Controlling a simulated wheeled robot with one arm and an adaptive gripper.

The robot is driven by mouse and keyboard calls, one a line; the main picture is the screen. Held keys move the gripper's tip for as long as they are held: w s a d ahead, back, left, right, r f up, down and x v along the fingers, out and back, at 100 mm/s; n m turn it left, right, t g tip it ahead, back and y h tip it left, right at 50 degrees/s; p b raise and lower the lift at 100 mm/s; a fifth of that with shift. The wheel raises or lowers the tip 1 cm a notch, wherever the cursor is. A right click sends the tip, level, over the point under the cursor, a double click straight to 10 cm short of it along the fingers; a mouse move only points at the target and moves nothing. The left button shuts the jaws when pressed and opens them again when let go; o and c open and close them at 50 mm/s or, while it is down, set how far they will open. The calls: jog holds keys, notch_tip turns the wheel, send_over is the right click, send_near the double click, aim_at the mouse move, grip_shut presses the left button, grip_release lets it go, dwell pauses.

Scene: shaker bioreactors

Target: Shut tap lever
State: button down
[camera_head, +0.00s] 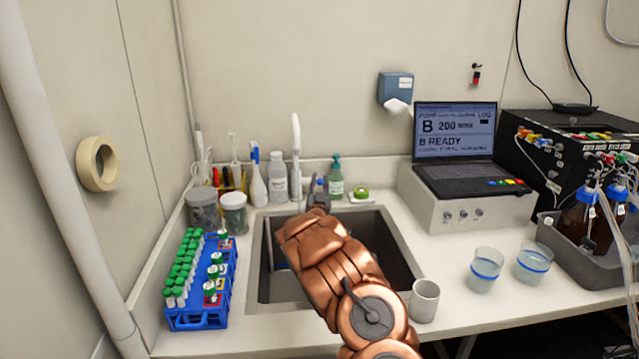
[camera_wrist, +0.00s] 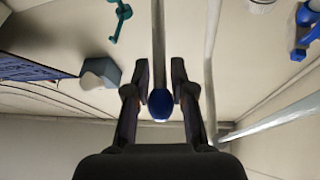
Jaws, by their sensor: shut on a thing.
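The tap (camera_head: 296,150) is a tall pale pipe standing behind the sink (camera_head: 258,270). In the wrist view the tap lever (camera_wrist: 160,104) shows as a grey rod with a rounded blue end. My gripper (camera_head: 318,190) is over the back of the sink, just right of the tap. In the wrist view my gripper (camera_wrist: 159,92) has a finger on each side of the blue end and is shut on the lever. The lever's base is hidden in the head view by my gripper and arm.
Bottles, including a green soap bottle (camera_head: 335,180), stand close behind my gripper. A blue tube rack (camera_head: 215,300) is left of the sink. A mug (camera_head: 424,300) and beakers (camera_head: 485,270) are to the right. A laptop (camera_head: 456,140) stands at the back right.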

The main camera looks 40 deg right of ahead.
jog(key=shift+r, duration=0.15)
jog(key=shift+w+d+r+g+y+b, duration=0.2)
jog(key=shift+w+r+g+y+b, duration=0.1)
jog(key=shift+r+b, duration=0.15)
jog(key=shift+w+d+r+g+y+b, duration=0.15)
jog(key=shift+r+g+y+b, duration=0.15)
jog(key=shift+r, duration=0.15)
jog(key=c, duration=1.2)
grip_release()
jog(key=shift+s+a+f, duration=0.2)
jog(key=shift+s+a, duration=0.25)
jog(key=shift+a, duration=0.1)
jog(key=v, duration=1)
jog(key=shift+s, duration=0.3)
jog(key=shift+a, duration=0.15)
